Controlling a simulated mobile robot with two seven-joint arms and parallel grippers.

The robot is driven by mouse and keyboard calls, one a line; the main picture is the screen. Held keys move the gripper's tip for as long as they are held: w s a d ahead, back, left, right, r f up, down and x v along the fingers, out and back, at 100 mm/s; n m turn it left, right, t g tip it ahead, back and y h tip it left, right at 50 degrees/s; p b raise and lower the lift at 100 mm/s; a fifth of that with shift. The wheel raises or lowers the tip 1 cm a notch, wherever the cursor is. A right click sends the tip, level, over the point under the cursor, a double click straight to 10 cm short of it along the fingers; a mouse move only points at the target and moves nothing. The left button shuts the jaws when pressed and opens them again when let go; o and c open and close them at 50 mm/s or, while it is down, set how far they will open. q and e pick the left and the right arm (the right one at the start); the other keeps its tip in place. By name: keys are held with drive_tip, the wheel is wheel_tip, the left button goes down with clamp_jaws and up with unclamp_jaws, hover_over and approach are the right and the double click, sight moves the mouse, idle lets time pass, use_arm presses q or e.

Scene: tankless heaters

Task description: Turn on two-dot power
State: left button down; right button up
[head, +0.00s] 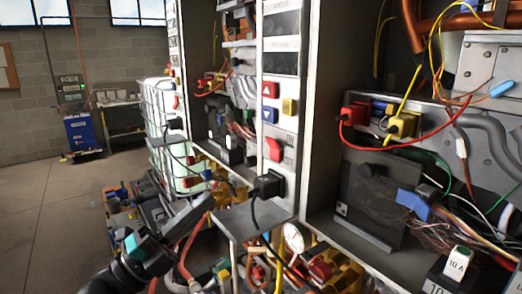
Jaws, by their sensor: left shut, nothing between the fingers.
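A red power switch (273,149) sits on the white control panel (289,135) of the heater in the middle of the view. I cannot make out any dot marks at this size. On the same panel, above it, are a red up-arrow button (270,89), a blue down-arrow button (270,115) and a yellow button (289,106). My left gripper (208,204) reaches in from the lower left. It is shut and empty, below and left of the red switch and apart from it. My right gripper is not in view.
A black plug (268,185) with a cord sticks out below the switch, above a grey metal shelf (250,218). Open heater cabinets with loose wires stand at right. Pipes and a gauge (293,237) crowd below. The floor (45,215) at left is clear.

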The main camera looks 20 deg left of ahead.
use_arm(q)
drive_tip(key=p, duration=0.4)
approach(269, 141)
drive_tip(key=x, duration=0.5)
drive_tip(key=shift+d+r, duration=0.15)
drive_tip(key=shift+p+x, duration=0.3)
drive_tip(key=shift+x, duration=0.5)
drive_tip(key=shift+w+d, duration=0.1)
drive_tip(key=shift+w+r, duration=0.1)
drive_tip(key=shift+r, duration=0.05)
